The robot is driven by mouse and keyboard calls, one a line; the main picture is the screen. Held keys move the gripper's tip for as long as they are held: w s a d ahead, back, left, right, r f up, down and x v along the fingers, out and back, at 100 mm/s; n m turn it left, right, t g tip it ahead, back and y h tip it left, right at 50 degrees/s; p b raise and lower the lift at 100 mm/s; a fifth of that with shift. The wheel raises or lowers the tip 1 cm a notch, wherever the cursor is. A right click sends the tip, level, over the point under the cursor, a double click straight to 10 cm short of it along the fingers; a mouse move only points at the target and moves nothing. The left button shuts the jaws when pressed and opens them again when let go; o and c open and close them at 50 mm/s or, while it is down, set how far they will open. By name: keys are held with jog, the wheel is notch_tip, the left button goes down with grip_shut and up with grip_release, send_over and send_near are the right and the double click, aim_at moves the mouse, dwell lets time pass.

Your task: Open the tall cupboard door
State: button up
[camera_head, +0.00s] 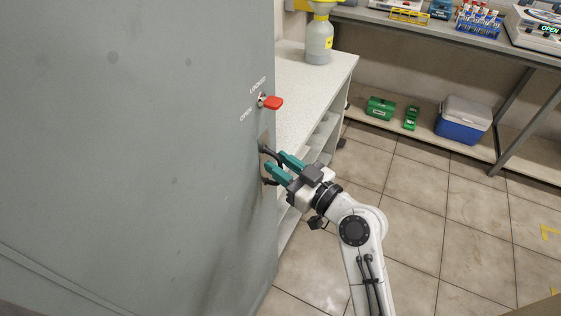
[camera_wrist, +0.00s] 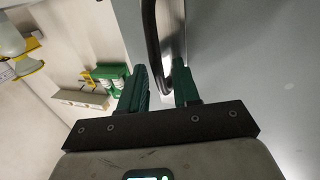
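The tall grey cupboard door (camera_head: 140,140) fills the left of the head view and looks shut. Its dark bow handle (camera_head: 267,152) is on a bare metal plate near the right edge; the handle also shows in the wrist view (camera_wrist: 152,45). A red lever (camera_head: 272,102) above the handle points right, beside the labels "LOCKED" and "OPEN"; I cannot tell which setting it is in. My gripper (camera_head: 281,165) is at the handle with its teal fingers apart. In the wrist view, the fingers (camera_wrist: 162,85) stand on either side of the handle's end, with gaps visible.
A white bench with shelves (camera_head: 310,85) stands right beyond the cupboard, with a grey yellow-topped bottle (camera_head: 319,40) on it. A shelf rack at the back holds a blue cooler box (camera_head: 463,120) and green boxes (camera_head: 380,107). The tiled floor (camera_head: 420,210) at right is clear.

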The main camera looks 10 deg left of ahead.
jog(key=shift+w+a, duration=0.1)
jog(key=shift+a, duration=0.1)
grip_shut()
dwell(0.5)
